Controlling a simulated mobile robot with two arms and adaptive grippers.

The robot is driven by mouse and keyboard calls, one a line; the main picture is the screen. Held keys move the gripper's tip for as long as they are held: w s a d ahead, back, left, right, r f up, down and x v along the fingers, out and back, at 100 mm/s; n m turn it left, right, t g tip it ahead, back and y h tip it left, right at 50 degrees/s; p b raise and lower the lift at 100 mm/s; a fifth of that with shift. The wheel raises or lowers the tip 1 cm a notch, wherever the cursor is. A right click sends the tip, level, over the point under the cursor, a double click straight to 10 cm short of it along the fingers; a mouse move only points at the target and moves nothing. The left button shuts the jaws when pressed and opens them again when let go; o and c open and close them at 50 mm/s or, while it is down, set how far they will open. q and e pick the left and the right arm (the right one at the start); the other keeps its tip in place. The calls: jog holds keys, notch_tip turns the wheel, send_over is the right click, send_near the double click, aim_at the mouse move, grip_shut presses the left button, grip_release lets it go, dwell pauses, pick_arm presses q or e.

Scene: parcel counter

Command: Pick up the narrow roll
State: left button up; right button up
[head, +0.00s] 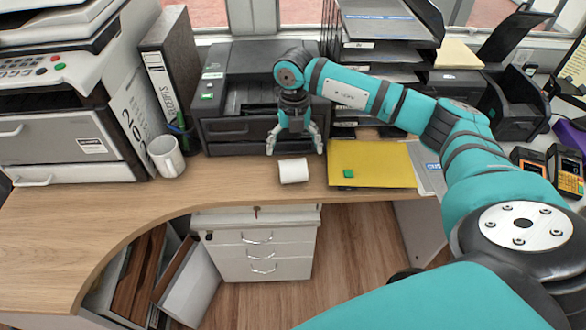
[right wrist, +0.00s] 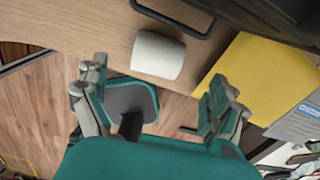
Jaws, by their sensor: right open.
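The narrow roll (head: 293,171) is a small white cylinder lying on its side on the wooden desk, near the desk's front edge. In the right wrist view the roll (right wrist: 158,55) lies ahead of the fingers and apart from them. My right gripper (head: 295,150) hangs just behind the roll in the head view, fingers spread and empty. Its two fingers also show wide apart in the right wrist view (right wrist: 160,105). My left gripper is in neither view.
A black printer (head: 235,95) stands behind. A white mug (head: 166,157) stands to the left. The desk (head: 225,180) is clear between mug and roll.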

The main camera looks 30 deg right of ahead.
aim_at(293, 163)
jog(key=f, duration=0.3)
jog(key=f+p, duration=0.1)
jog(key=f, duration=0.5)
jog(key=shift+s+a, duration=0.1)
jog(key=shift+a, duration=0.15)
jog(key=shift+r, duration=0.1)
jog(key=shift+c, duration=0.2)
jog(key=c, duration=1.3)
jog(key=shift+o, duration=0.2)
